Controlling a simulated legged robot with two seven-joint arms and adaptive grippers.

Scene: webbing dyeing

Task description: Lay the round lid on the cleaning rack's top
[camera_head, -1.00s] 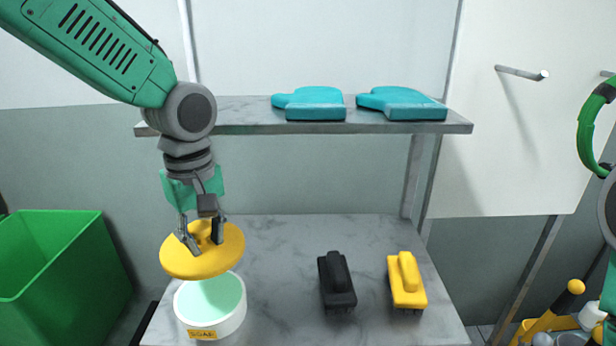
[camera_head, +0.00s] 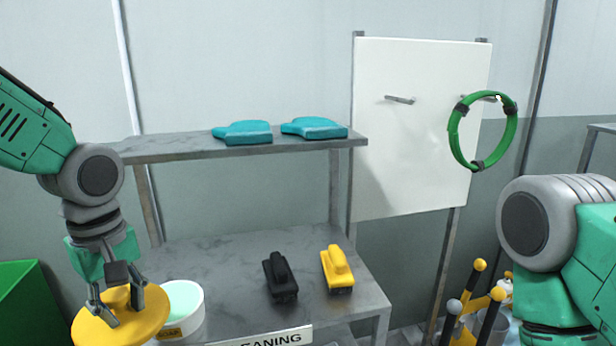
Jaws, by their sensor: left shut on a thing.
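The round yellow lid (camera_head: 95,329) is in my left gripper (camera_head: 117,303), at the lower left of the head view. The gripper is shut on the lid's raised handle and holds it in the air, roughly level, in front of the rack's left side. The cleaning rack's top (camera_head: 190,149) is a grey marbled shelf at the upper left, above the gripper. Two teal mitt-like pads lie on its middle and right; its left part is bare. My right arm shows at the lower right, but its gripper is out of view.
A white "SOAP" tub (camera_head: 195,322) with pale green contents stands open on the lower shelf (camera_head: 220,258). A black brush (camera_head: 281,278) and a yellow brush (camera_head: 337,268) stand there too. A green ring (camera_head: 453,135) hangs on a white board (camera_head: 420,80). A green bin (camera_head: 25,300) is at left.

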